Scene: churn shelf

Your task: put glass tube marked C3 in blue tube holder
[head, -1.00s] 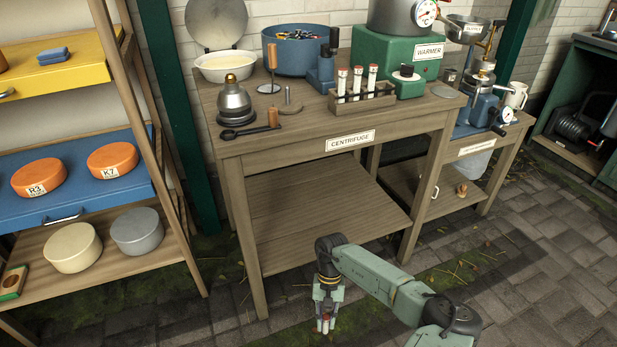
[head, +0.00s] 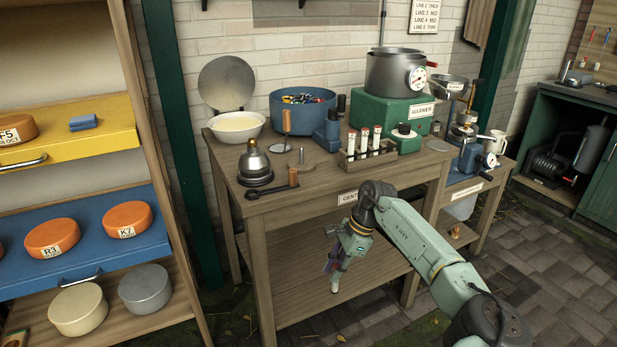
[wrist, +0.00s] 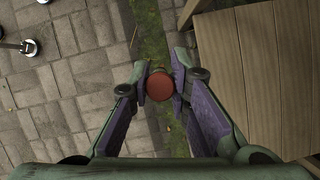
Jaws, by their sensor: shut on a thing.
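My gripper (head: 337,270) is shut on a glass tube, whose round red cap (wrist: 160,86) shows between the fingers in the wrist view. In the head view the pale lower end of the tube (head: 335,286) points down, beside the front of the wooden table and below its top. No marking on it can be read. A blue upright fitting (head: 326,134) stands on the table beside a rack; I cannot tell for sure whether it is the blue tube holder. The wooden rack (head: 381,158) holds several tubes (head: 364,140) with red caps; their marks are too small to read.
Shelves with round tins (head: 53,238) stand at left. Paving is clear at right.

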